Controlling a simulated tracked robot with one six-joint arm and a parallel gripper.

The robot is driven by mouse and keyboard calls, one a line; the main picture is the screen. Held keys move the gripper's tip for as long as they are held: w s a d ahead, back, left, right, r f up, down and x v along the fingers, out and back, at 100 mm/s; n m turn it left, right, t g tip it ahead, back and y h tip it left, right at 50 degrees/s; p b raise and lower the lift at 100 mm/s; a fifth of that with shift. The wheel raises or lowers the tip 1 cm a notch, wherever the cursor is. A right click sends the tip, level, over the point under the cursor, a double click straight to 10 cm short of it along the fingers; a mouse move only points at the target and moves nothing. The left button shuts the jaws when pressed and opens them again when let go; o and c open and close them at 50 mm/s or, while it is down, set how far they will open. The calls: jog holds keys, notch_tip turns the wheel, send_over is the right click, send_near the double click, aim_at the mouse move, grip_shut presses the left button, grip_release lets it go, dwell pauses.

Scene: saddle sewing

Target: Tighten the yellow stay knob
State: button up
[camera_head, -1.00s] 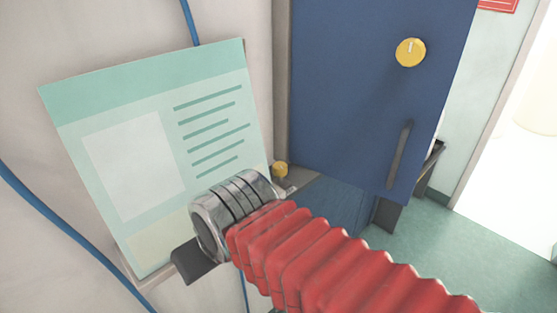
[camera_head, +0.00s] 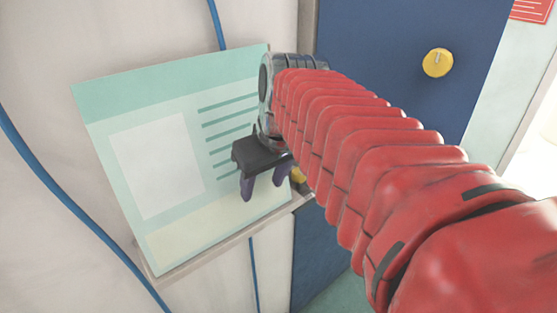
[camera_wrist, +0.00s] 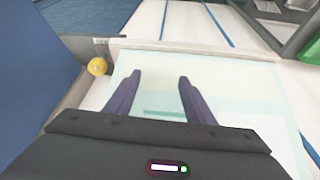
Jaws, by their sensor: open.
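A small yellow knob (camera_head: 298,175) sits at the right end of the ledge under the pale green board (camera_head: 160,235), partly hidden behind my arm and gripper. The wrist view shows this knob (camera_wrist: 97,66) whole, left of the fingers, on a grey bracket. A larger round yellow knob (camera_head: 438,63) with a pale mark is on the blue door. My gripper (camera_head: 262,190) is open and empty, with two dark purple fingers hanging in front of the board's right part. In the wrist view the gripper (camera_wrist: 159,77) points over the board, apart from the small knob.
The blue door (camera_head: 385,45) stands right of the board. A blue cable (camera_head: 70,190) runs down the pale wall on the left. The ledge (camera_head: 215,242) runs along the board's lower edge. My red arm covers the lower right of the head view.

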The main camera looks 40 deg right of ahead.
send_near(300, 172)
jog(key=v, duration=0.5)
jog(key=shift+d+r, duration=0.25)
jog(key=shift+d, duration=0.1)
jog(key=shift+w, duration=0.1)
jog(key=x, duration=1.3)
jog(key=shift+a+f, duration=0.3)
jog(key=shift+f, duration=0.1)
jog(key=shift+c, duration=0.5)
jog(key=c, duration=1)
jog(key=shift+o, duration=0.2)
